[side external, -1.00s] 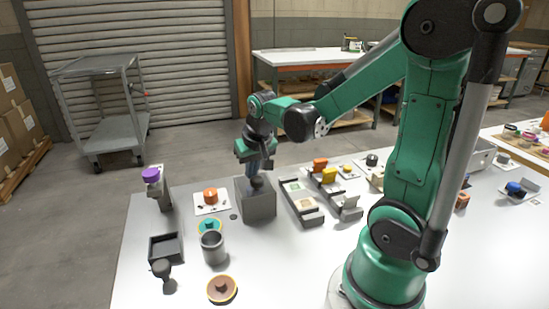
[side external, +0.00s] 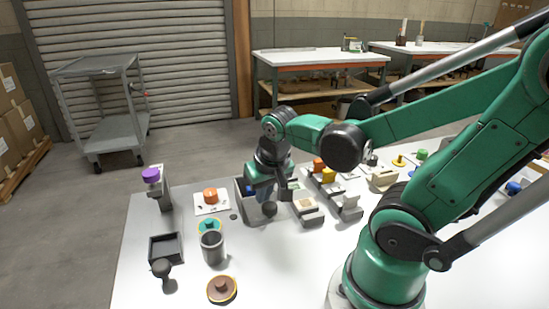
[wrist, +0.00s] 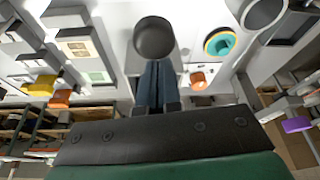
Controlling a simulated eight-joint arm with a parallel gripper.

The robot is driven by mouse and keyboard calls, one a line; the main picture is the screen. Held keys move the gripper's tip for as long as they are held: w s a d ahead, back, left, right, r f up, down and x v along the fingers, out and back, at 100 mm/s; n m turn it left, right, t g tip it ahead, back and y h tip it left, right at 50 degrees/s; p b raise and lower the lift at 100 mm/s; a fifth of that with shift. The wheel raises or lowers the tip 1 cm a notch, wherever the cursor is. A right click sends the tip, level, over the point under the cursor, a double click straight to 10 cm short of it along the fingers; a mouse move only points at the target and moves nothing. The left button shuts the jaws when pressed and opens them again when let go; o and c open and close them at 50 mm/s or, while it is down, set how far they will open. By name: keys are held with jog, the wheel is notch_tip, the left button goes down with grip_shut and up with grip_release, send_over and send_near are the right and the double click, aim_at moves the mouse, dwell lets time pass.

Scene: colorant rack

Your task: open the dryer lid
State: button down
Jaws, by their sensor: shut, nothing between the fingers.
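The dryer is a grey box (side external: 241,197) on the white table, left of centre in the side view. Its round dark knob (side external: 269,210) shows low at the near side of the box, and it fills the upper middle of the wrist view (wrist: 154,38). The lid looks swung toward the near side, but my wrist hides much of it and the box opening, so I cannot tell its exact angle. My gripper (side external: 267,193) is at the box, just above the knob. In the wrist view its fingers (wrist: 155,82) are shut and empty, close beside the knob.
An orange knob on a white plate (side external: 211,196), a grey cup (side external: 212,247) and a purple-topped stand (side external: 152,176) lie left of the dryer. Grey trays (side external: 306,208) and a yellow block (side external: 329,175) stand close on its right.

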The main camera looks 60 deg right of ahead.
jog(key=shift+w+d, duration=0.1)
jog(key=shift+w, duration=0.05)
jog(key=shift+w+d, duration=0.5)
jog(key=shift+w, duration=0.3)
jog(key=shift+w+d, duration=0.5)
jog(key=shift+w, duration=0.25)
jog(key=v, duration=1)
jog(key=w+a+f+n+t+y, duration=0.2)
jog(key=a+f+n+t, duration=0.2)
jog(key=a+n, duration=0.2)
jog(key=shift+w+a+f+n, duration=0.2)
jog(key=shift+a+n, duration=0.2)
jog(key=shift+a, duration=0.4)
